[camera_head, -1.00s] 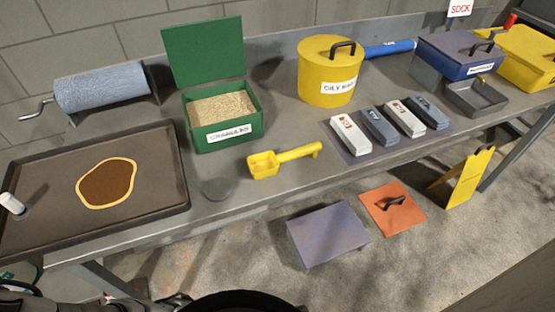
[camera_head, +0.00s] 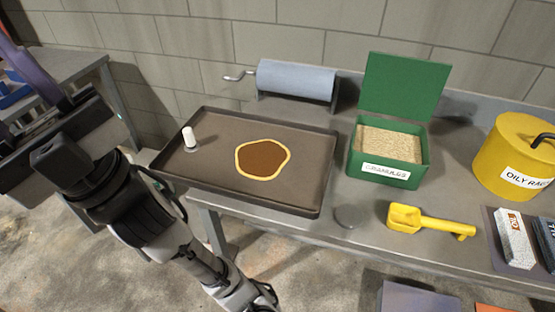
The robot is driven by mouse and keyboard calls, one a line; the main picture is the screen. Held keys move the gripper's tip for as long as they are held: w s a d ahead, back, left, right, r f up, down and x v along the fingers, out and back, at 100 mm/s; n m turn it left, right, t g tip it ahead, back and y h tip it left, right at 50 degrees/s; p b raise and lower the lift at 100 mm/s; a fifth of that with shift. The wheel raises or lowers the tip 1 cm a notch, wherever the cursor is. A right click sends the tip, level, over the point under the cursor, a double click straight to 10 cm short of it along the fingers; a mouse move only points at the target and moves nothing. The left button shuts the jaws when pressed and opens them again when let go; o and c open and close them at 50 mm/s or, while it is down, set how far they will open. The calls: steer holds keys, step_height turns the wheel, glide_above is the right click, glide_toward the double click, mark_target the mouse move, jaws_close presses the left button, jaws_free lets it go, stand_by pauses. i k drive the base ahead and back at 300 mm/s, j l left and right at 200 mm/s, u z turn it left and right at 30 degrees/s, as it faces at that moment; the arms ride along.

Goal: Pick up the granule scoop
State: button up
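The granule scoop (camera_head: 428,222) is yellow and lies on the grey bench, its bowl to the left and its handle pointing right. It lies in front of the green granules box (camera_head: 388,152), which has its lid up and is full of tan granules. My arm rises at the left of the picture, and the dark body of my gripper (camera_head: 72,140) seems to be at its end, close to the camera. It is well to the left of the scoop and apart from it. Its fingertips cannot be made out, and nothing held is visible.
A dark tray (camera_head: 215,125) with a brown, yellow-rimmed patch (camera_head: 262,159) and a white cylinder (camera_head: 189,138) lies left of the box. A blue-grey roll (camera_head: 297,82) stands behind. A grey disc (camera_head: 347,217) lies left of the scoop; a yellow oily-rags bin (camera_head: 510,150) stands right.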

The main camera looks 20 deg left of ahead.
mark_target(400, 217)
steer(key=i+j+z, duration=0.1)
steer(key=z, duration=1.6)
steer(key=k+j, duration=0.1)
steer(key=j, duration=0.65)
steer(key=k+z, duration=0.05)
